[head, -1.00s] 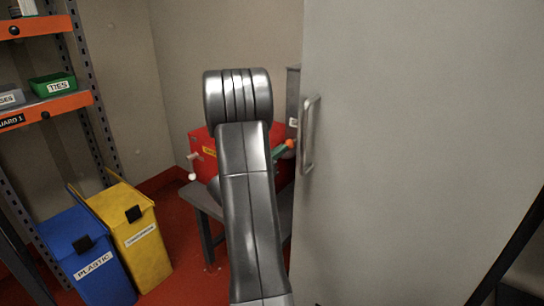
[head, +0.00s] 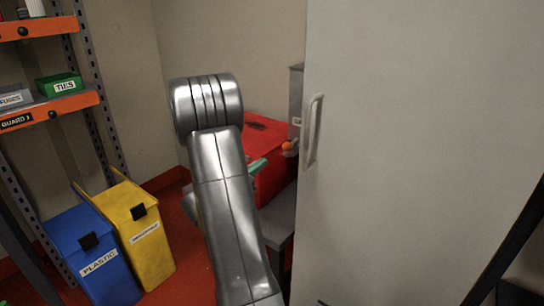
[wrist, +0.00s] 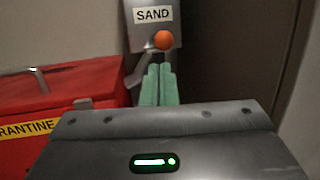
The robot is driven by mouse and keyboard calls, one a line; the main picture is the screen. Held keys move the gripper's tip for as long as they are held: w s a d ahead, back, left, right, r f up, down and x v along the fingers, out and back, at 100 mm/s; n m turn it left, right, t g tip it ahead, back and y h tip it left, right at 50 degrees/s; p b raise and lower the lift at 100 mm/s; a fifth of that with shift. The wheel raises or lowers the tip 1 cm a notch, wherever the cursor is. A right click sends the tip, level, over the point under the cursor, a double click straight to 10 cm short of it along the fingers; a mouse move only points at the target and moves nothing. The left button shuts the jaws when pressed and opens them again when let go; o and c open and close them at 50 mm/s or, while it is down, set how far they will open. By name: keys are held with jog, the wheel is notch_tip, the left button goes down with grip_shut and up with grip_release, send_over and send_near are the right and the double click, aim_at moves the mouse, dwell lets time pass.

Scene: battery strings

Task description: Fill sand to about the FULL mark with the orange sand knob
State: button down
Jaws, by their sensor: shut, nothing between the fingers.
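The grey sand dispenser (head: 296,96) stands behind the red box, partly hidden by the tall grey door. In the wrist view the dispenser (wrist: 134,34) carries a SAND label (wrist: 153,15). The orange sand knob (wrist: 163,40) is on its front, just beyond my fingertips in the picture. My gripper (wrist: 159,70) has green fingers, shut and empty, pointing toward the knob. In the head view the gripper (head: 258,166) is left of and apart from the knob. No FULL mark or sand level is visible.
A red box (head: 275,150) marked QUARANTINE in part sits on a grey bench (head: 280,220). A tall grey door (head: 420,150) with a handle (head: 313,132) blocks the right. Yellow (head: 140,235) and blue (head: 92,262) bins and a shelf rack (head: 50,108) stand left.

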jog(key=shift+v, duration=2.15)
jog(key=shift+d, duration=0.1)
